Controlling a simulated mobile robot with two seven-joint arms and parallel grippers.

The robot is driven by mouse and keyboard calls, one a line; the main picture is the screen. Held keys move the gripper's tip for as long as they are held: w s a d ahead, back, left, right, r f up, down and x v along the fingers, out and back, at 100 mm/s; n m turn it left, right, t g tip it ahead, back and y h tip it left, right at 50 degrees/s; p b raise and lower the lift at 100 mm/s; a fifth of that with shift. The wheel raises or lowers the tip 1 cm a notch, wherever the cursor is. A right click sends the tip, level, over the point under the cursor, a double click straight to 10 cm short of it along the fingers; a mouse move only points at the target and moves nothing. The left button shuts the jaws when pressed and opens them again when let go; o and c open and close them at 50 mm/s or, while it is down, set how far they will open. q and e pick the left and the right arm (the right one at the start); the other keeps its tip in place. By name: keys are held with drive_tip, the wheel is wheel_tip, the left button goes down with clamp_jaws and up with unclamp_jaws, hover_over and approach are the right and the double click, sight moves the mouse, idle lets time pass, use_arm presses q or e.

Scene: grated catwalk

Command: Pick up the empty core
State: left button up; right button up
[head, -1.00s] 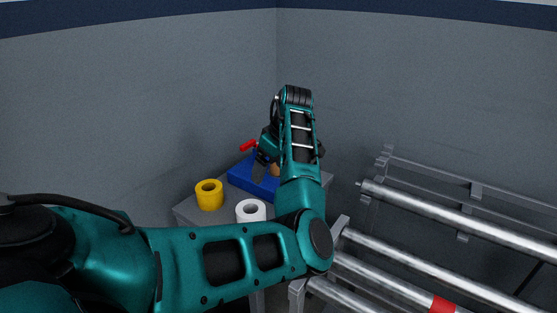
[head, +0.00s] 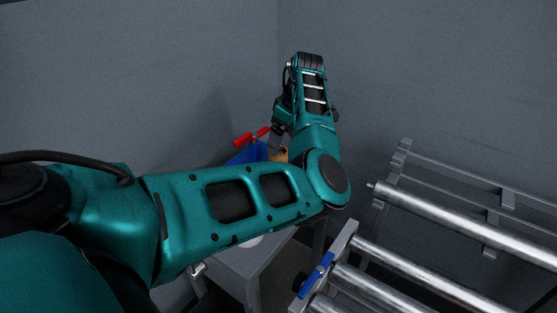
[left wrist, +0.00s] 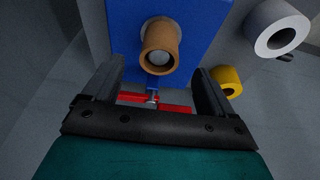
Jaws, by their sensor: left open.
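The empty core (head: 280,154) is a short brown tube, mostly hidden behind my left arm in the head view. In the left wrist view the core (left wrist: 161,36) stands on a blue block (left wrist: 196,20), its hollow end facing the camera. My left gripper (left wrist: 157,78) is open, its two fingers apart on either side below the core in that picture, with nothing between them. In the head view the left gripper (head: 277,140) is beside the core, partly hidden by its own wrist. My right gripper is not in view.
A red-handled part (left wrist: 160,103) is by the block's edge between the fingers in the picture. A white roll (left wrist: 276,28) and a yellow roll (left wrist: 227,79) stand nearby on the grey table (head: 238,268). A metal roller rack (head: 450,215) stands right; walls close off the back.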

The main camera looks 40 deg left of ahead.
sight(277, 158)
use_arm(q)
drive_tip(key=b+x, duration=0.1)
drive_tip(key=x, duration=0.7)
drive_tip(key=shift+a, duration=0.2)
drive_tip(key=c, duration=1)
